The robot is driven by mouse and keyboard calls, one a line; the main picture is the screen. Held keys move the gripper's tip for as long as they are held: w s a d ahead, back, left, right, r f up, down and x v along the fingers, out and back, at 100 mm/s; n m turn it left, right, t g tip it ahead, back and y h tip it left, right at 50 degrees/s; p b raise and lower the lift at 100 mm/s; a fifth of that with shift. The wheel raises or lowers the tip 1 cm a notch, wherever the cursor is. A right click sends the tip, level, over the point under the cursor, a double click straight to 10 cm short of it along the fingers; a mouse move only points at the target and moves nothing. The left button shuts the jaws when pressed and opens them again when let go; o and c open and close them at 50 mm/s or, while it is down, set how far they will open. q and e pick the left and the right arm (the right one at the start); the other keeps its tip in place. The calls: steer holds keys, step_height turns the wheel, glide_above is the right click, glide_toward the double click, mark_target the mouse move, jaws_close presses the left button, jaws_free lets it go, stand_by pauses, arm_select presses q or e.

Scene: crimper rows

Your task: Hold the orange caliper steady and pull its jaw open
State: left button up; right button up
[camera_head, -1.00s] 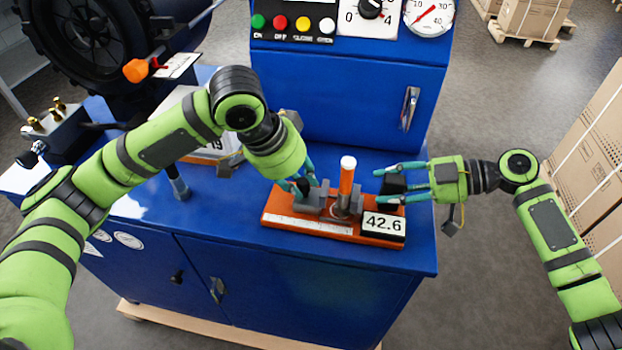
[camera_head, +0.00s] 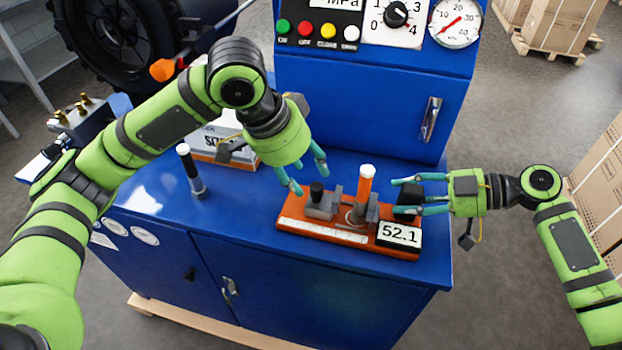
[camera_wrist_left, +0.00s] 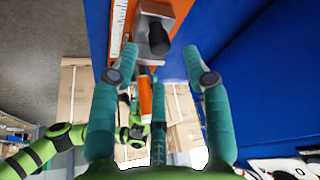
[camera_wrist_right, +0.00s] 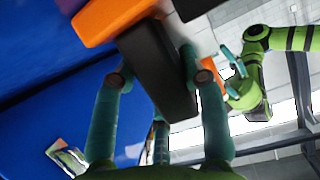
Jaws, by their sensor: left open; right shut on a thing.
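The orange caliper (camera_head: 296,225) lies on the blue cabinet top, with a white scale along its front and a display reading 52.1 (camera_head: 399,235). Its sliding grey jaw with a black knob (camera_head: 317,193) stands left of the fixed jaw. An orange rod with a white top (camera_head: 366,185) stands upright between jaw and display. My left gripper (camera_head: 309,176) is open, above and behind the black knob; the left wrist view shows the knob (camera_wrist_left: 158,40) beyond the spread fingers, apart from them. My right gripper (camera_head: 402,196) is shut on the black block (camera_wrist_right: 157,72) at the caliper's right end.
A dark post with a white top (camera_head: 190,170) stands left of the caliper. A white and orange box (camera_head: 222,145) lies behind it. The blue panel housing (camera_head: 370,100) rises at the back. The cabinet top between post and caliper is clear.

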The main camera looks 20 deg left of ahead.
arm_select(q)
steer(key=v, duration=0.7)
steer(key=shift+r, duration=0.2)
steer(key=shift+a, duration=0.1)
arm_select(e)
steer(key=o, duration=1.4)
steer(key=shift+c, duration=0.2)
steer(key=shift+d, duration=0.1)
